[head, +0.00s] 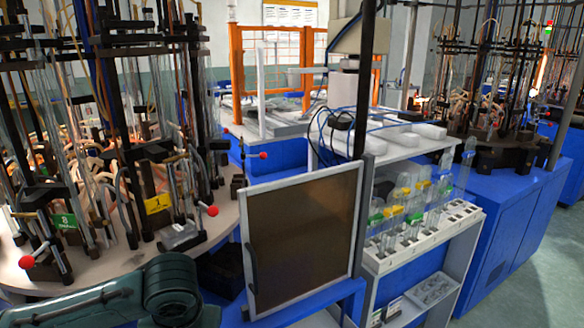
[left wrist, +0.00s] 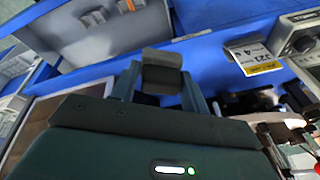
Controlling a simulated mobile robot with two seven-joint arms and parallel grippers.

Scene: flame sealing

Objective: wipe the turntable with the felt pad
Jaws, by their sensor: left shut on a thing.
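The turntable (head: 92,277) is a round beige plate at the left of the head view, crowded with dark clamps, glass tubes and numbered tags. My left gripper (left wrist: 162,88) shows in the left wrist view, shut on a small grey-brown block that looks like the felt pad (left wrist: 162,58). The pad sits between the two fingers, over a blue surface. I cannot tell whether it touches anything. In the head view only my left arm shows at the bottom left; its gripper and the pad are hidden. My right gripper is in neither view.
A framed brown panel (head: 303,240) stands right of the turntable. A white rack (head: 400,258) of glass tubes stands further right. Red-knobbed clamp levers (head: 212,211) stick out at the turntable's edge. A yellow-and-white tag (left wrist: 254,58) and a gauge show in the left wrist view.

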